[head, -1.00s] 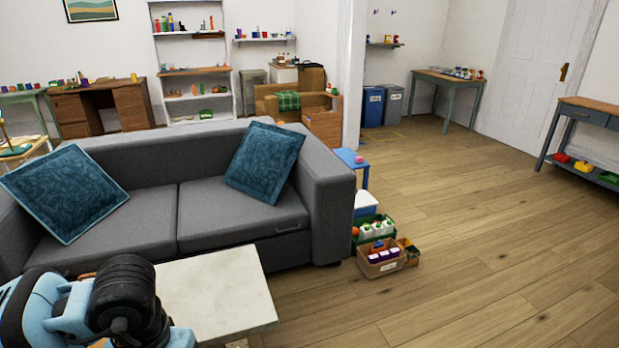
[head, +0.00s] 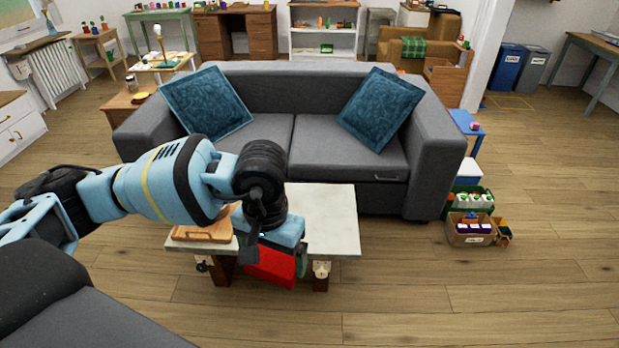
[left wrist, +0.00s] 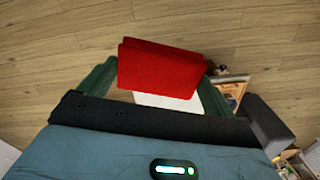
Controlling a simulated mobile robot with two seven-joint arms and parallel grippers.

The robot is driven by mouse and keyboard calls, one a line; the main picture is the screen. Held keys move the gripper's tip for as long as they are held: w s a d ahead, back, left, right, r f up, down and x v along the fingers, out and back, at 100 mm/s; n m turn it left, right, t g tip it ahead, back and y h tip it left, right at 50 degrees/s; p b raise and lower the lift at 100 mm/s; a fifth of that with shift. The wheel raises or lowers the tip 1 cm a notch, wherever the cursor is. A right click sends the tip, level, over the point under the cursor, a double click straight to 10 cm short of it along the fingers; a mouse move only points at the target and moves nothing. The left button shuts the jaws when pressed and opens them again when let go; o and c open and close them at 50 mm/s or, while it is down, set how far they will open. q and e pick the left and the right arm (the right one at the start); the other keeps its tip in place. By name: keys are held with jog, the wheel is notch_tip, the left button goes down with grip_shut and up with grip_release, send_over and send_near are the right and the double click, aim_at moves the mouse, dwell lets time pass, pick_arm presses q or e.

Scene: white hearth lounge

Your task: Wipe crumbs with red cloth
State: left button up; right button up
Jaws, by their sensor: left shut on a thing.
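The red cloth (head: 268,268) hangs as a folded block from my left gripper (head: 278,258), in front of the near edge of the low white-topped table (head: 332,218). In the left wrist view, the red cloth (left wrist: 160,68) sits between the green fingers of my left gripper (left wrist: 155,78), which are shut on it. A piece of the white tabletop shows behind the cloth there. My left arm hides part of the tabletop in the head view. I cannot make out any crumbs. My right gripper is not in view.
A wooden board (head: 203,233) lies at the table's left end. A grey sofa (head: 345,155) with blue cushions stands right behind the table. The wooden floor in front is clear.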

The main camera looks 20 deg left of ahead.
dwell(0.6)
pick_arm(q)
jog(key=s+f, duration=0.4)
jog(key=f, duration=1.1)
